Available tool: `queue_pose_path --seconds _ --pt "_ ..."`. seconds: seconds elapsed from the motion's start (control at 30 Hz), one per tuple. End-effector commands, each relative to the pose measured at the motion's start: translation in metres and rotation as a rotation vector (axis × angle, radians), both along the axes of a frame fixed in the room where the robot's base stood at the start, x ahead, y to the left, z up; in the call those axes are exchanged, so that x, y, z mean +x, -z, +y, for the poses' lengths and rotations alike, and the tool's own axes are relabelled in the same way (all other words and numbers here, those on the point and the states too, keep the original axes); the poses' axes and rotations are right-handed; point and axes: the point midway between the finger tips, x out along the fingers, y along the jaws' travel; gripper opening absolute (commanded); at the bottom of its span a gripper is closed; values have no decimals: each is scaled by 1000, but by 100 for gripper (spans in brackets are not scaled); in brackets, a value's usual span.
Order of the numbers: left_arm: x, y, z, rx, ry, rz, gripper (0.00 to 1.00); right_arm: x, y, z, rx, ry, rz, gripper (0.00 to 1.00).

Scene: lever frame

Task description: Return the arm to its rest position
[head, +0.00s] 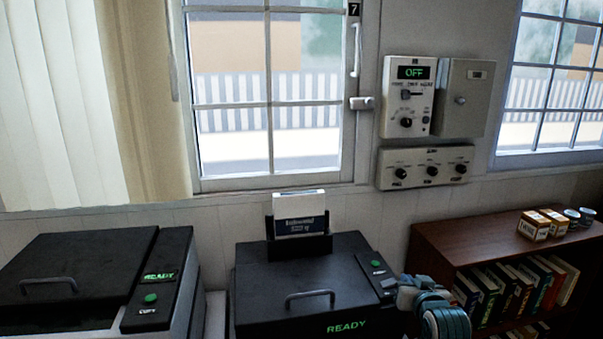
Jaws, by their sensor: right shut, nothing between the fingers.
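My right gripper (404,291) shows low in the head view, just right of the middle copier's control strip, with teal and grey arm parts behind it. It is shut and holds nothing. I cannot tell whether it touches the copier. The middle copier (300,272) is black with its lid down, a handle on top and a green "READY" on its front. Its control strip (378,268) has a green button. My left gripper is not in view.
Another black copier (75,262) stands at the left, also showing "READY". A brown bookshelf (455,243) with books, small boxes and cans is close at the right. A wall panel (409,97) reading "OFF" and a knob panel (425,167) hang beside the window (268,103).

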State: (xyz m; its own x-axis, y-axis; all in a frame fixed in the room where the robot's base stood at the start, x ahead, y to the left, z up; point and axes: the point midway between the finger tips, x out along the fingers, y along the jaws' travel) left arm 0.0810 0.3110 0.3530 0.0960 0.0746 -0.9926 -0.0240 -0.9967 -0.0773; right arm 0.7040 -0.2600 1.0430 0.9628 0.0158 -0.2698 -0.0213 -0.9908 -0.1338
Motion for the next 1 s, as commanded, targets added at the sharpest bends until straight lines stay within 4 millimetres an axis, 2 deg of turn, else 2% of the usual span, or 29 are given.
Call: queue_pose_path --seconds 0.03,0.17,0.2,0.27,0.4,0.5,0.6,0.8,1.0 --pt "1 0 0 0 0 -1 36 -27 30 -1 -19 -2 72 0" --pt "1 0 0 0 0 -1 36 -96 90 -3 -66 -10 246 0" --pt "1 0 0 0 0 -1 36 -118 105 -4 -79 -13 299 0" --pt "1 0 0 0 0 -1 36 -153 127 -5 -101 -19 379 0" --pt "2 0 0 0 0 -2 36 -236 165 -7 -146 -37 561 0" --pt "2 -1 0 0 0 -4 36 -284 179 -8 -170 -49 663 0" --pt "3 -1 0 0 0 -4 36 -321 187 -9 -187 -60 742 0" --pt "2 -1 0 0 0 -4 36 -378 194 -10 -213 -78 860 0" --pt "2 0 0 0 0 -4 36 -425 194 -11 -234 -93 958 0"
